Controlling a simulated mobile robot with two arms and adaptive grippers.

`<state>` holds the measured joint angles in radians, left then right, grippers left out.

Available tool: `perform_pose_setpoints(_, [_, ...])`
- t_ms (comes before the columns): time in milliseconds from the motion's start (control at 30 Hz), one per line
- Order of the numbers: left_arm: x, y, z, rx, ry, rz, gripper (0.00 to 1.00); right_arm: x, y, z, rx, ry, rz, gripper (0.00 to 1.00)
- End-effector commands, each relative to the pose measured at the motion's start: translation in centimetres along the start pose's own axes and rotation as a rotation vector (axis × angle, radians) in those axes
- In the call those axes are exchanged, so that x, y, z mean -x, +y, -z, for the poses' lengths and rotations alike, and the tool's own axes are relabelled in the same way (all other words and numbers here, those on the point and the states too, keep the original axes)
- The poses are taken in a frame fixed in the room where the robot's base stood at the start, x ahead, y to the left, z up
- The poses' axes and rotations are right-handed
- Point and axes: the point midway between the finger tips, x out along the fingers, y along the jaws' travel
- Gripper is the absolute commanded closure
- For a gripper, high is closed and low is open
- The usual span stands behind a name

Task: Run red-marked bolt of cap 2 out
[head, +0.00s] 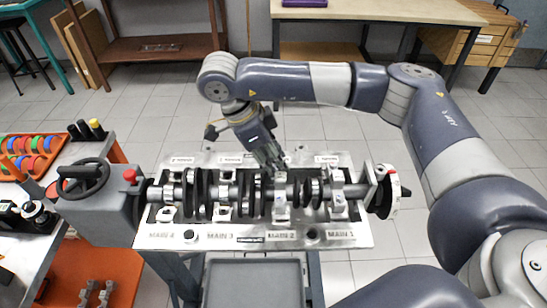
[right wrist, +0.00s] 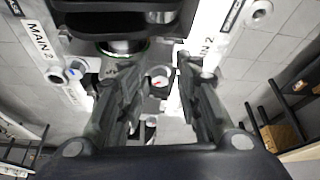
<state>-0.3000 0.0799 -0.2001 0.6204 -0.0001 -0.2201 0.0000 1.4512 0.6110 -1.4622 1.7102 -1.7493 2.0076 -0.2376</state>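My right gripper (head: 277,163) reaches down at the far side of this cap. In the right wrist view its two fingers (right wrist: 158,70) stand apart, and a bolt head with a red mark (right wrist: 160,82) shows in the gap between them. I cannot tell whether either finger touches it. My left gripper is in neither view.
A grey housing with a handwheel (head: 83,178) stands at the block's left end, and a white disc (head: 390,192) at its right end. A side table with coloured rings (head: 30,145) is at the left. An empty grey tray (head: 252,285) sits below the block's front.

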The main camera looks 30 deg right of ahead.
Motion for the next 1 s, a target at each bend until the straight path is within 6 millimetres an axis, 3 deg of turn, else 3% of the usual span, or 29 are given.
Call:
perform_pose_setpoints(367, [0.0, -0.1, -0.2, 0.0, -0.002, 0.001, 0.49, 0.8, -0.1, 0.1, 0.0, 0.001, 0.002, 0.66])
perform_pose_setpoints(800, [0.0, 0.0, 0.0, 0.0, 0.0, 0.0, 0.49, 6.6, -0.1, -0.1, -0.001, 0.0, 0.002, 0.66])
perform_pose_setpoints(1000, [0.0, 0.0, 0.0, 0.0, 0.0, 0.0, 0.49, 7.8, -0.1, -0.1, 0.0, 0.001, 0.0, 0.66])
